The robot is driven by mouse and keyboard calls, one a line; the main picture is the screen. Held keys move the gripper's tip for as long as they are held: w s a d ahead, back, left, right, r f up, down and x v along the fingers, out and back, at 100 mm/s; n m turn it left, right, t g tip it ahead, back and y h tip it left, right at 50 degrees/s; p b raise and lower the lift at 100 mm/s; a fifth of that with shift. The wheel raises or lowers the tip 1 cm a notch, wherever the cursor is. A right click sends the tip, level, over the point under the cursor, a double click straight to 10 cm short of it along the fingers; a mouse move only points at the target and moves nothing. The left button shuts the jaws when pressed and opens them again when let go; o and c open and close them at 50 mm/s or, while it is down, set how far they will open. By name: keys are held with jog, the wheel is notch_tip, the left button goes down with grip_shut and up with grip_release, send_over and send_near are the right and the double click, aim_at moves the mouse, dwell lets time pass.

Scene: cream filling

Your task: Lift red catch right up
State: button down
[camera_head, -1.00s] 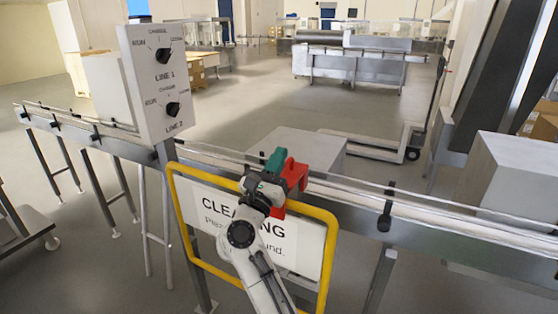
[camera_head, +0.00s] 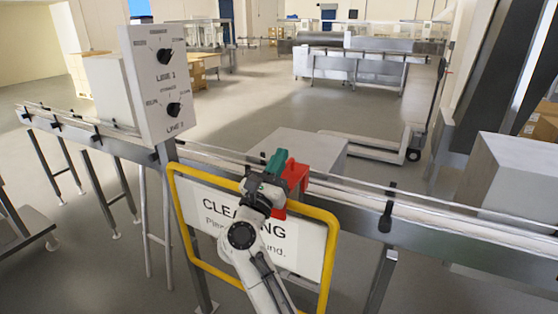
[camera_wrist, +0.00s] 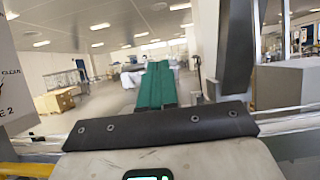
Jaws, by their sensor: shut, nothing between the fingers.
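The red catch (camera_head: 297,174) is at the conveyor rail, just behind the top edge of the yellow-framed sign. Part of it is hidden by my gripper. My gripper (camera_head: 279,157) has teal fingers and is at the left side of the catch, very close to it. I cannot tell whether they touch. In the wrist view my gripper's fingers (camera_wrist: 155,80) lie side by side, closed, with nothing between them. The red catch does not show in the wrist view.
The yellow-framed cleaning sign (camera_head: 324,255) hangs in front of the conveyor (camera_head: 430,226). A switch panel (camera_head: 155,85) with two knobs stands at left. A grey box (camera_head: 300,147) is behind the rail. Another grey box (camera_head: 515,170) is at right. Open floor lies beyond.

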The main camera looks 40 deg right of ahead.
jog(key=s+a+f+b, duration=0.2)
jog(key=a+f+b, duration=0.4)
jog(key=f, duration=0.5)
jog(key=shift+s+a+b, duration=0.2)
jog(key=shift+a+b, duration=0.15)
jog(key=shift+b, duration=0.35)
jog(key=shift+r, duration=0.1)
